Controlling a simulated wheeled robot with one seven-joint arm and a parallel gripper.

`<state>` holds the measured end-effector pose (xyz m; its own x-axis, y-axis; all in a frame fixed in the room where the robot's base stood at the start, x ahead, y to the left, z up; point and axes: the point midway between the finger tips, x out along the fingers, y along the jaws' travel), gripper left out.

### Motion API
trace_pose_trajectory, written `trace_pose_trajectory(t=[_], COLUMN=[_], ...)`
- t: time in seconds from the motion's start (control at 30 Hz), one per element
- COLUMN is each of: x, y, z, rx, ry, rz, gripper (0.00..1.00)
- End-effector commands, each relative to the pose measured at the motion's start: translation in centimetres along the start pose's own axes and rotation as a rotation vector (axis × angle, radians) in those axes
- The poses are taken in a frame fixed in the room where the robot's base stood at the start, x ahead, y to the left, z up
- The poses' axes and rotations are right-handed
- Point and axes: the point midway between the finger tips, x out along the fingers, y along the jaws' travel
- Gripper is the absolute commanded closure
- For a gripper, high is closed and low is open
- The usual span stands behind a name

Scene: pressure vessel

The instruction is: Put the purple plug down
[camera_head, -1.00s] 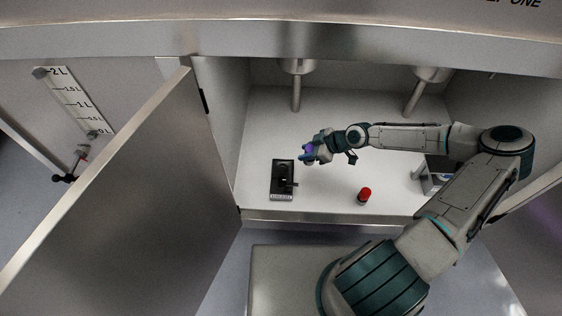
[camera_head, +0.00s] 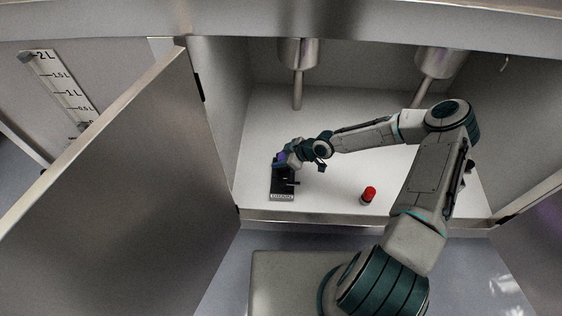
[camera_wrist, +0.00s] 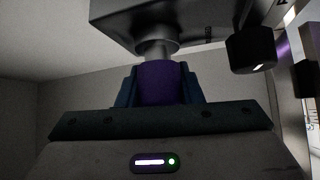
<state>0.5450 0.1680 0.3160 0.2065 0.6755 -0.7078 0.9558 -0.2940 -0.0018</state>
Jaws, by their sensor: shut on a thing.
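The purple plug (camera_wrist: 162,84) sits between the two fingers of my gripper (camera_wrist: 160,90) in the wrist view. A metal cylinder shows just beyond the plug there. In the head view my gripper (camera_head: 281,158) is over the far end of a black rectangular fixture (camera_head: 282,189) on the white cabinet floor. A little purple (camera_head: 282,156) shows at the fingers. The gripper hides the far end of the fixture, and I cannot tell whether the plug touches it.
A red-topped cylinder (camera_head: 369,194) stands right of the fixture. Two metal legs or pipes (camera_head: 297,90) (camera_head: 421,92) come down at the back. An open metal door (camera_head: 120,190) bounds the left. White floor (camera_head: 335,185) is clear between fixture and red cylinder.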

Motion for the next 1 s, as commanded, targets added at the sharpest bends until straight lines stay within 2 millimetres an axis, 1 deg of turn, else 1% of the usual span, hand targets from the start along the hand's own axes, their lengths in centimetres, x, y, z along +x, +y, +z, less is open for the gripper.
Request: trace_pose_trajectory(t=[0.03, 0.2, 0.23, 0.27, 0.3, 0.57, 0.67, 0.77, 0.87, 1.0], x=[0.5, 0.4, 0.4, 0.4, 0.4, 0.3, 0.0, -1.0, -2.6, -5.5], y=[0.0, 0.0, 0.0, 0.0, 0.0, 0.0, 0.0, 0.1, 0.1, 0.1], z=[0.3, 0.2, 0.3, 0.2, 0.2, 0.3, 0.3, 0.2, 0.1, 0.1], rx=[-0.002, -0.004, -0.003, -0.003, -0.003, -0.002, 0.0, 0.002, 0.003, 0.003], ry=[0.002, 0.003, 0.001, 0.002, 0.001, 0.001, 0.001, 0.002, 0.003, 0.003], rz=[0.0, 0.0, 0.0, 0.0, -0.001, 0.0, 0.001, 0.003, 0.003, 0.003], gripper=[1.0, 1.0, 0.64, 0.56, 0.45, 0.45, 0.45, 0.45, 0.45, 0.45])
